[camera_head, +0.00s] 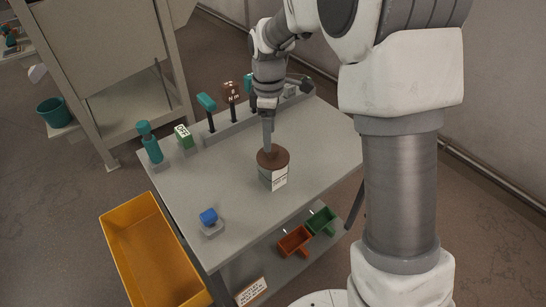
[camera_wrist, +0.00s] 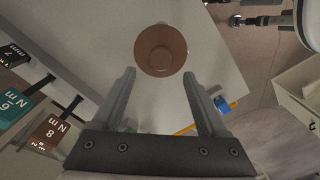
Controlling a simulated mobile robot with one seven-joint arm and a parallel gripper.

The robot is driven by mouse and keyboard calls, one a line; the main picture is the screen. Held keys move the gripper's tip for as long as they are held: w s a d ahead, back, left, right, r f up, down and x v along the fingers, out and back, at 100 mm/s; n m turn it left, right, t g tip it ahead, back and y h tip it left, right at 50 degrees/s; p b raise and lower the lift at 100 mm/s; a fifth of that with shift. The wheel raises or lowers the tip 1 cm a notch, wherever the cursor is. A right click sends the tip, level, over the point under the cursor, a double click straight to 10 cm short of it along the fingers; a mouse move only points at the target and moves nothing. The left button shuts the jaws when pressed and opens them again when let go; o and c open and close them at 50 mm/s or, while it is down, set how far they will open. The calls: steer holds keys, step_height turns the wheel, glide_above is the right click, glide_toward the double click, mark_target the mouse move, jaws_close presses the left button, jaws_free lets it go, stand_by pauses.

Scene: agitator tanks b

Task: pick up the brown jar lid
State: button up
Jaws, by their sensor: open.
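The brown jar lid (camera_head: 273,158) is a round disc on top of a jar with a white label (camera_head: 280,179), which stands upright on the grey table. In the wrist view the lid (camera_wrist: 161,51) shows from above as a brown disc with a smaller circle in its middle, just beyond the fingertips. My gripper (camera_head: 268,148) points down over the lid in the head view, its tip at or just above it; I cannot tell whether it touches. In the wrist view my gripper (camera_wrist: 160,78) has its fingers wide apart with nothing between them.
Red (camera_head: 295,241) and green bins (camera_head: 321,220) sit below. A yellow crate (camera_head: 150,258) stands left. Table surface around the jar is clear.

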mark_target(273, 147)
steer(key=f, duration=0.2)
steer(key=d+f, duration=0.1)
steer(key=f, duration=0.1)
steer(key=shift+s+f+b, duration=0.15)
steer(key=shift+b, duration=0.2)
steer(key=shift+f, duration=0.55)
jaws_close()
